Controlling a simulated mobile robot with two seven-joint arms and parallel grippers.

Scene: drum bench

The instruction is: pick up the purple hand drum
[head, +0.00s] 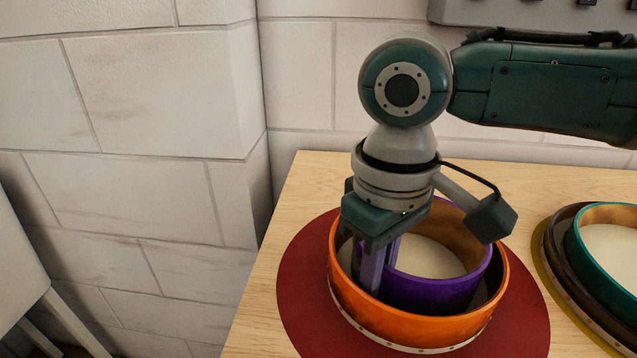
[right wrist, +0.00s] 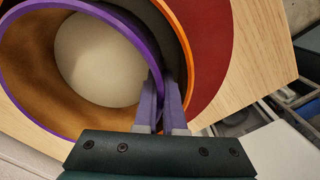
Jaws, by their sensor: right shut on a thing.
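The purple hand drum (head: 441,292) sits inside a larger orange drum (head: 410,329) on the table. In the right wrist view the purple drum (right wrist: 143,46) shows its thin rim, brown inner wall and pale skin. My right gripper (head: 373,276) points down at the left side of the purple drum. Its fingers (right wrist: 162,101) are shut on the purple drum's wall, one finger inside and one between the two drums. The lower part of the purple drum is hidden by the orange wall (right wrist: 180,37). My left gripper is in neither view.
The orange drum stands on a round dark red mat (head: 303,289). A teal-rimmed drum (head: 585,265) sits in a dark brown drum (head: 557,258) on a yellow mat at the right edge. Bare wooden table (head: 314,187) lies behind; a white block wall (head: 150,100) rises beyond it.

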